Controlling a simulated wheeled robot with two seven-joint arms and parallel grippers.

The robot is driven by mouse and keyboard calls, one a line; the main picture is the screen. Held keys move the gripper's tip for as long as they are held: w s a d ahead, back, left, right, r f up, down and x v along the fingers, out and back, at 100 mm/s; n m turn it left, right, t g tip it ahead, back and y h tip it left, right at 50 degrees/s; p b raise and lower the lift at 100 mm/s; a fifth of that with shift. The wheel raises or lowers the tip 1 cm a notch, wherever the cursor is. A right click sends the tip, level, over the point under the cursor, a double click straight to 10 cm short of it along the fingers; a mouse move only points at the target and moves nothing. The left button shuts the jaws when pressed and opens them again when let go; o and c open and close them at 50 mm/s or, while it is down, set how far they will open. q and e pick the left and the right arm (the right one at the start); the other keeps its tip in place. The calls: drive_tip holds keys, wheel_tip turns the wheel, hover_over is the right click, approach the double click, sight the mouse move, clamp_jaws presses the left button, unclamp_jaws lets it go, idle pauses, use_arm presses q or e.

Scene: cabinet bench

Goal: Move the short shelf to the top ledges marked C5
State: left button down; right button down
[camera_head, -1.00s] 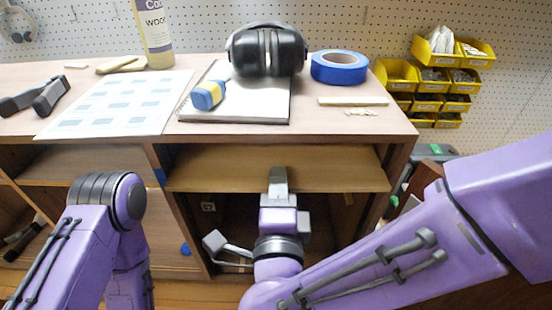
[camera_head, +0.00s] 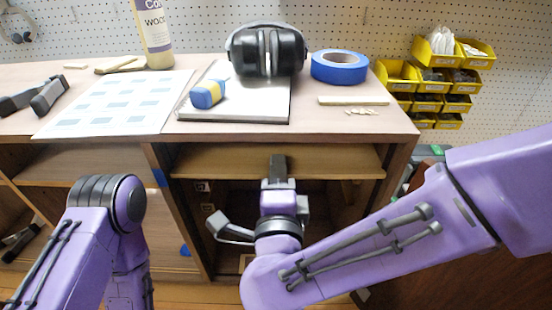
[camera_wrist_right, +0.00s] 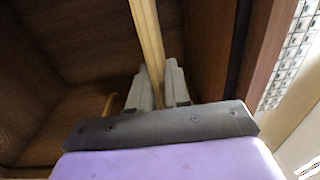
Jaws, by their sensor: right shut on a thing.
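The short shelf (camera_head: 222,160) is a light wood board inside the right-hand bay of the cabinet, just under the benchtop. It spans nearly the full width of the bay and looks roughly level. My right gripper (camera_head: 279,162) is shut on the middle of its front edge. In the right wrist view the shelf (camera_wrist_right: 148,40) shows edge-on between the two grey fingers of the right gripper (camera_wrist_right: 160,90). Small labels (camera_head: 203,186) show on the bay's left wall, too small to read. Whether the shelf touches any ledge is hidden. My left gripper is out of view; only its arm shows.
The benchtop (camera_head: 330,122) carries ear muffs (camera_head: 268,50), blue tape (camera_head: 339,66), a notebook (camera_head: 250,108), a printed sheet (camera_head: 115,103) and a glue bottle (camera_head: 153,35). Yellow bins (camera_head: 430,78) hang at the right. The bay below the shelf is dark and mostly open.

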sight(278, 145)
drive_tip(key=shift+w+f+b, duration=0.1)
drive_tip(key=shift+w+b, duration=0.7)
drive_tip(key=shift+w, duration=2.8)
drive_tip(key=shift+f+b, duration=0.75)
drive_tip(key=shift+f, duration=0.1)
drive_tip(key=c, duration=0.7)
unclamp_jaws()
drive_tip(key=shift+s, duration=0.2)
drive_tip(key=shift+s, duration=5.9)
